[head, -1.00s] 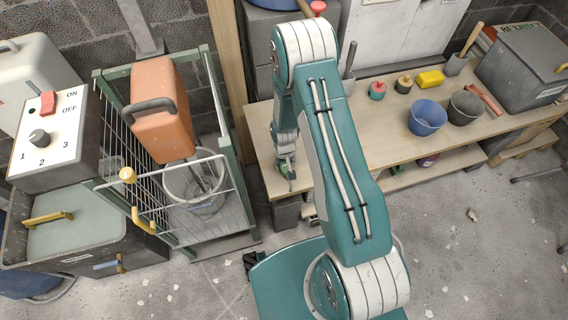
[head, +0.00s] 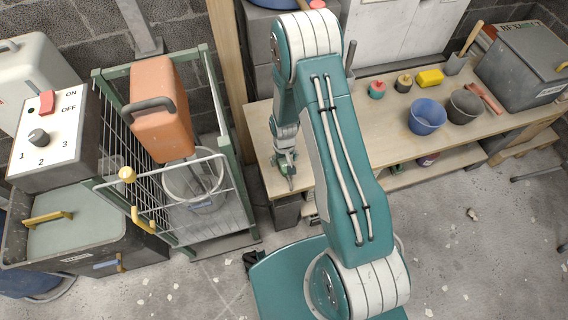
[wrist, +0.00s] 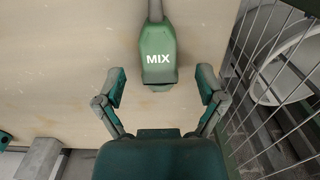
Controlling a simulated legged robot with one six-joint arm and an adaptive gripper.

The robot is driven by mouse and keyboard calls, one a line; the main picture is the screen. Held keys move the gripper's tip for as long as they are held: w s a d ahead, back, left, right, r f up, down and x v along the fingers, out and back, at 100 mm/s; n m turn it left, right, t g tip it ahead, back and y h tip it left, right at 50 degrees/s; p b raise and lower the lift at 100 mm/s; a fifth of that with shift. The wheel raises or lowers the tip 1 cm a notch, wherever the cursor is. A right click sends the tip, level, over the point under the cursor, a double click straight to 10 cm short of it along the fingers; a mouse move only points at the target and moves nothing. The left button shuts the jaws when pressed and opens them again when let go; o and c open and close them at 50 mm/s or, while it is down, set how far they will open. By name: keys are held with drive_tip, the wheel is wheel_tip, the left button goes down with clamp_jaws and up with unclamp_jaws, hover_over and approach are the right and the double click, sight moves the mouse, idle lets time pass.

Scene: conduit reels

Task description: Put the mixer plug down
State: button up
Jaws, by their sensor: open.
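The mixer plug (wrist: 157,55) is a green block marked MIX with a grey cable leaving its far end. In the wrist view it lies on the pale wooden bench top (wrist: 60,80), near the bench edge. My gripper (wrist: 161,88) is open, with its two teal fingertips apart on either side of the plug's near end and not touching it. In the head view my gripper (head: 288,180) hangs low over the left end of the bench (head: 385,140). The plug cannot be made out there.
A green wire cage trolley (head: 228,170) holding an orange mixer (head: 160,105) and a clear bucket stands left of the bench. On the bench are a blue bucket (head: 427,116), a dark bucket (head: 465,106), a yellow block (head: 430,78) and a grey case (head: 525,62). The bench's middle is mostly clear.

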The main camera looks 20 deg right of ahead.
wheel_tip(320, 180, up, 10)
wheel_tip(320, 180, up, 12)
drive_tip(key=t, duration=0.1)
hover_over(284, 163)
drive_tip(key=s, duration=0.1)
drive_tip(key=s+r+t, duration=0.2)
drive_tip(key=s+r, duration=0.2)
drive_tip(key=r, duration=0.6)
drive_tip(key=s+r+t, duration=0.2)
drive_tip(key=s+r, duration=1)
drive_tip(key=s, duration=0.3)
drive_tip(key=shift+r+t, duration=0.3)
drive_tip(key=shift+t, duration=0.1)
